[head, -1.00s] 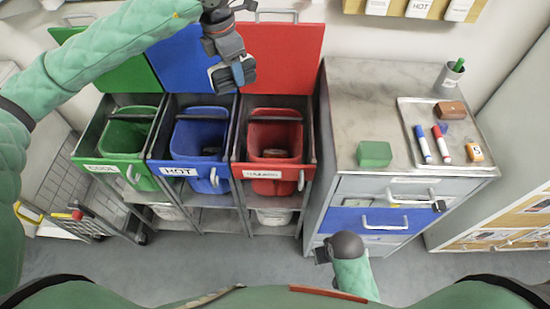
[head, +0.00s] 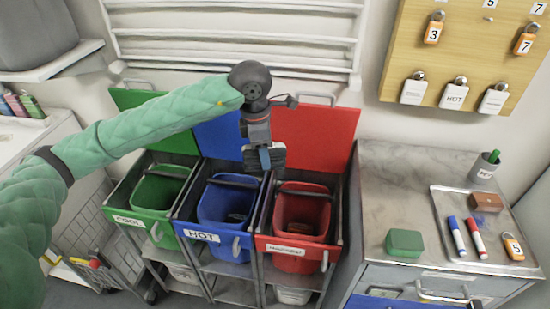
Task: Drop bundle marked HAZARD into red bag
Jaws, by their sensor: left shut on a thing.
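My left gripper (head: 264,160) hangs over the red and blue bags, fingers pointing down, shut on a small dark blue-grey bundle. The fingers hide most of the bundle, and I cannot read any mark on it. The red bag (head: 325,208) stands open below and to the right of the gripper, in a frame with a raised red lid (head: 320,138). A white label (head: 287,249) is on its front, its word too blurred to read surely. Something dark lies inside the red bag. My right gripper is out of view.
The open blue bag (head: 212,208), labelled HOT, and the open green bag (head: 157,192) stand left of the red one. At right, a metal cabinet top (head: 385,185) bears a green box (head: 404,243) and a tray (head: 440,203) with markers. Padlocks hang on a board (head: 480,40).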

